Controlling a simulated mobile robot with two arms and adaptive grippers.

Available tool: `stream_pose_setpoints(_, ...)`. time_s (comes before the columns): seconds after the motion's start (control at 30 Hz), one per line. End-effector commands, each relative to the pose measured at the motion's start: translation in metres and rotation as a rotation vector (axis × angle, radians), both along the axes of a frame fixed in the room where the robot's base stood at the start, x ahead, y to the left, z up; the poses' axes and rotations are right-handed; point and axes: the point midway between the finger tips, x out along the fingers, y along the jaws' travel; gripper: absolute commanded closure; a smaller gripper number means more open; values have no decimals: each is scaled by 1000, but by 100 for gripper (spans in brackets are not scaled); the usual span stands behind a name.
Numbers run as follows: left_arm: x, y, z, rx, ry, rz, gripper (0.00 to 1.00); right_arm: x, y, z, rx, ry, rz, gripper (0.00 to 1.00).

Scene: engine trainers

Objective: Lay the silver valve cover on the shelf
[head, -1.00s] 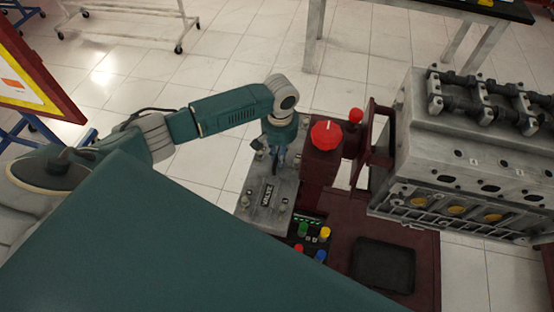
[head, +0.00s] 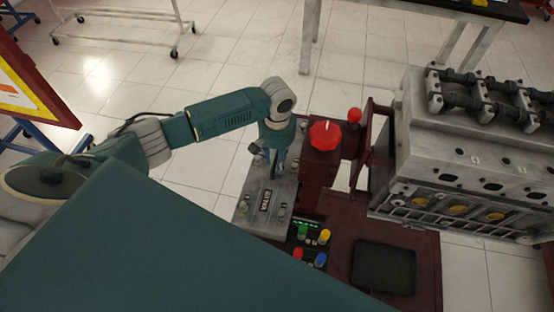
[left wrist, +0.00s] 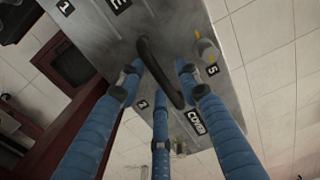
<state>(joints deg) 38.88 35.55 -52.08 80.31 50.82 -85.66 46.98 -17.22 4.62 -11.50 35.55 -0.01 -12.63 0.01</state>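The silver valve cover (head: 262,208) is a grey metal plate with a VALVE label, left of the red knob in the head view. It fills the upper middle of the left wrist view (left wrist: 195,75), with number tags and a black handle (left wrist: 158,70). My left gripper (head: 272,160) is above the cover, its blue fingers (left wrist: 160,85) around the handle and shut on it. Floor shows past the cover's edges. The fingertips' exact contact is partly hidden. I cannot make out a clear shelf. My right gripper is not in view.
A dark red stand (head: 425,262) with a red knob (head: 326,134), coloured buttons (head: 312,246) and a black pad (head: 384,268) is close on the cover's right. A grey engine block (head: 470,160) is further right. A black-topped table (head: 470,8) stands behind. Open tiled floor lies behind my arm.

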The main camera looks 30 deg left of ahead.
Motion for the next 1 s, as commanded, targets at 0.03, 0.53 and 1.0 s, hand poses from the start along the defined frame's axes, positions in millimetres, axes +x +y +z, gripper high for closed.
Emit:
stream_pose_setpoints(0.03, 1, 0, 6, -1, -3, 0, 66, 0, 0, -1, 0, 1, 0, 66)
stream_pose_setpoints(0.53, 2, 0, 101, -2, -4, 0, 66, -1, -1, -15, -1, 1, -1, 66)
stream_pose_setpoints(1.0, 1, 0, 117, 0, 0, 1, 66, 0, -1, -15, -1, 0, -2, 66)
